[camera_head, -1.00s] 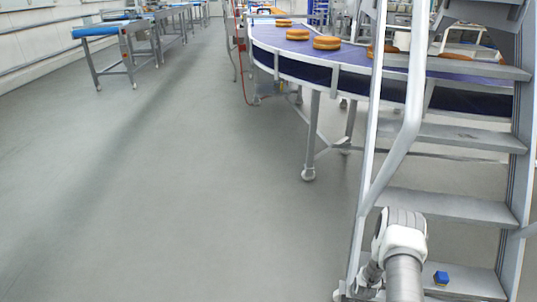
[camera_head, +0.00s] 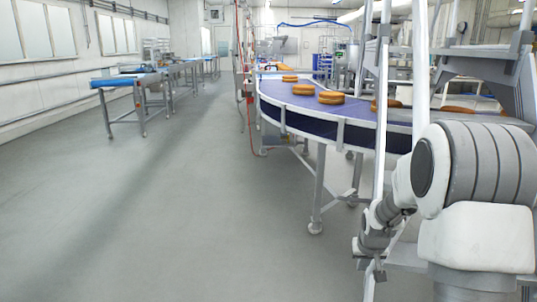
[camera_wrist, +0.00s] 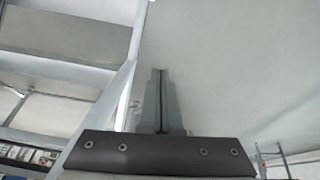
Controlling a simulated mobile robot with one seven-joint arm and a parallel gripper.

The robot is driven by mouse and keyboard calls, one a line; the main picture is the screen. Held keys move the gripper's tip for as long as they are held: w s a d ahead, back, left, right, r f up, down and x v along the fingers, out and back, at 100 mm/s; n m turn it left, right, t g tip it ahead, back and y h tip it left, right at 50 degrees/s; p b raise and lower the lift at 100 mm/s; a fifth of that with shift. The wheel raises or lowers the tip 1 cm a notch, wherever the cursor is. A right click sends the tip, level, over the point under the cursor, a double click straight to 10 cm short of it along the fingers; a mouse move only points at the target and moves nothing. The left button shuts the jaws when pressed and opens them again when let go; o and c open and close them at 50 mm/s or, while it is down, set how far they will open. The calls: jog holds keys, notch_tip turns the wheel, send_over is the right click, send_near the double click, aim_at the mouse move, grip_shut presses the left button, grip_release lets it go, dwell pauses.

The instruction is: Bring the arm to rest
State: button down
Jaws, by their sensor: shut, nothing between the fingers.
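My gripper (camera_wrist: 160,74) shows in the wrist view with its two grey fingers together and nothing between them. In the camera_head view my gripper (camera_head: 380,274) hangs low beside the metal stairs, at the end of my folded white and grey arm. The arm's big white joint fills the lower right and hides much of the lower steps.
Metal stairs (camera_head: 383,110) with a rail stand close at the right. A curved conveyor (camera_head: 375,139) carries round golden cakes (camera_head: 331,97). A blue-topped table (camera_head: 125,79) stands at the far left. Grey floor (camera_head: 190,220) is clear at left and centre.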

jog(key=s+a+f+v, duration=0.1)
jog(key=a+v, duration=0.1)
jog(key=v, duration=0.9)
jog(key=s+a+r+n, duration=0.1)
jog(key=s+a+r, duration=0.25)
jog(key=s, duration=0.45)
jog(key=s+a+r+t+y, duration=0.15)
jog(key=s+r, duration=0.25)
jog(key=s, duration=0.5)
jog(key=s+a+r+n+g, duration=0.1)
jog(key=s+a+r, duration=0.3)
jog(key=s, duration=0.4)
notch_tip(320, 180, up, 25)
jog(key=p, duration=2.5)
jog(key=shift+d+f, duration=0.2)
jog(key=shift+d, duration=0.05)
jog(key=shift+w+d+m+t, duration=0.15)
jog(key=shift+m+t, duration=0.1)
jog(key=shift+m, duration=0.05)
